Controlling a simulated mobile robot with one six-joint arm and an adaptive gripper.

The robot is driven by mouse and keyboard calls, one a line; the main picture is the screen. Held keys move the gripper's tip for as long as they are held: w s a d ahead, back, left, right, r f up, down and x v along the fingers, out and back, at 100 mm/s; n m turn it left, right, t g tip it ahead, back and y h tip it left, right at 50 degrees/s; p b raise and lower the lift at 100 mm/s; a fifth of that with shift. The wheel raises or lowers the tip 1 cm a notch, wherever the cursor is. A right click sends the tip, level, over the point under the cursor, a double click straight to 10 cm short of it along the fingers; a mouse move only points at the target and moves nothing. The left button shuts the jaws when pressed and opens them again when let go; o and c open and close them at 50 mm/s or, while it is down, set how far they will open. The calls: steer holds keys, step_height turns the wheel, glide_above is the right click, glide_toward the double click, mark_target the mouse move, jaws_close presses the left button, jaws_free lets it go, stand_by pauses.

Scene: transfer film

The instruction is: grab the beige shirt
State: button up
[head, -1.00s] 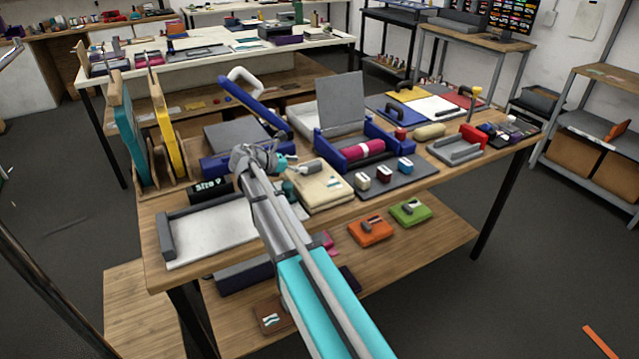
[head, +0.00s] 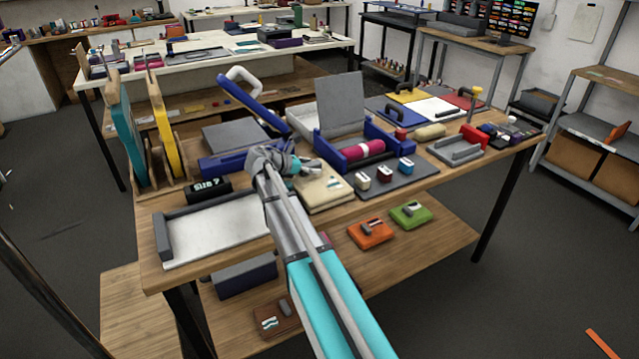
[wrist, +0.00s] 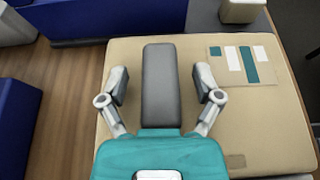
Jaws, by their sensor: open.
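The beige shirt (head: 326,198) lies folded flat on the tabletop near its front edge, right of the grey-white press plate. In the wrist view the beige shirt (wrist: 255,125) fills the middle and right, with a dark grey block (wrist: 160,95) on it and a small teal-and-white striped print (wrist: 240,64). My gripper (wrist: 161,84) is open, with one finger on each side of the grey block and a gap on both sides. In the head view my gripper (head: 302,165) is over the shirt's rear left part and hides the block.
A blue press (head: 240,158) stands behind and left of the shirt. A blue cradle with a magenta roll (head: 362,150) is behind it. A grey mat with small bottles (head: 400,182) lies to the right. Orange (head: 370,232) and green (head: 410,214) folded shirts sit on the lower shelf.

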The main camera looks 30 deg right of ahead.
mark_target(322, 179)
stand_by(0.3)
jaws_close()
steer(key=shift+r, duration=0.1)
stand_by(0.5)
step_height(322, 179, up, 3)
steer(key=p, duration=0.3)
steer(key=s+d+r+p, duration=0.3)
steer(key=s+r+p, duration=0.6)
steer(key=s, duration=0.4)
steer(key=shift+s+r+p, duration=0.3)
steer(key=shift+r+p, duration=0.1)
steer(key=shift+p, duration=0.1)
